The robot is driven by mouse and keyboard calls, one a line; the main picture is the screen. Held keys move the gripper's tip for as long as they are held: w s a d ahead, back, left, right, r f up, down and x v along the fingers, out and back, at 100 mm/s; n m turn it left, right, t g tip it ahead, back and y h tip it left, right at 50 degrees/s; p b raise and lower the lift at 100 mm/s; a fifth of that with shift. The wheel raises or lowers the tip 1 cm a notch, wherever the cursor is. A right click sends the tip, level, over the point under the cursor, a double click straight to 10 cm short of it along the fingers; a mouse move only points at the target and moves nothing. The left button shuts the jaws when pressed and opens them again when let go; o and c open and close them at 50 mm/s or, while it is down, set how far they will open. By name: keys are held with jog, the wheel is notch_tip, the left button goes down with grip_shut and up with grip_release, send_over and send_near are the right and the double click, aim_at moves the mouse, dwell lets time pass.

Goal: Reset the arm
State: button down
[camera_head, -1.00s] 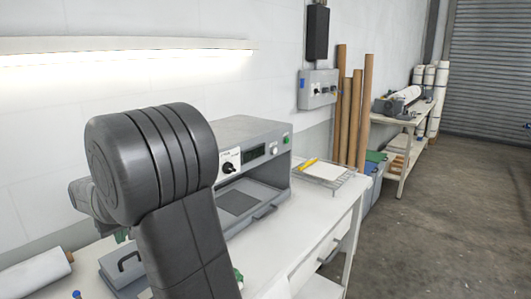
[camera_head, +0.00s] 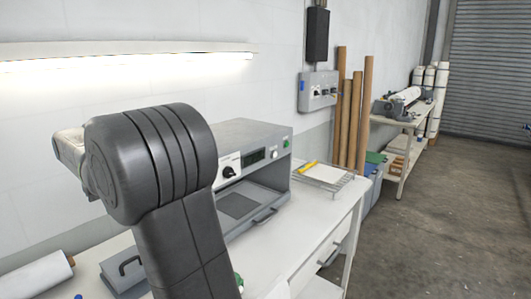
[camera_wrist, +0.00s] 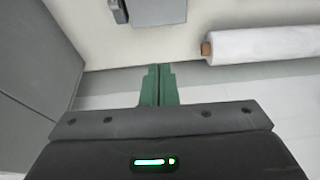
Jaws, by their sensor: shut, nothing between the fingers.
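My gripper (camera_wrist: 158,85) shows in the wrist view, its two green fingers shut together with nothing between them. It is above the floor-side and bench surfaces seen below it and touches nothing that I can see. In the head view my dark arm stands in the foreground left, and my gripper is hidden behind it or outside that view.
A press (camera_head: 262,160) with a knob and display stands on the white bench (camera_head: 300,222). A wire rack (camera_head: 325,178) holds a sheet and something yellow. A white roll (camera_wrist: 262,46) lies near a grey box (camera_wrist: 160,12). The floor (camera_head: 450,200) at right is clear.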

jog(key=shift+v, duration=1.05)
jog(key=shift+d, duration=0.1)
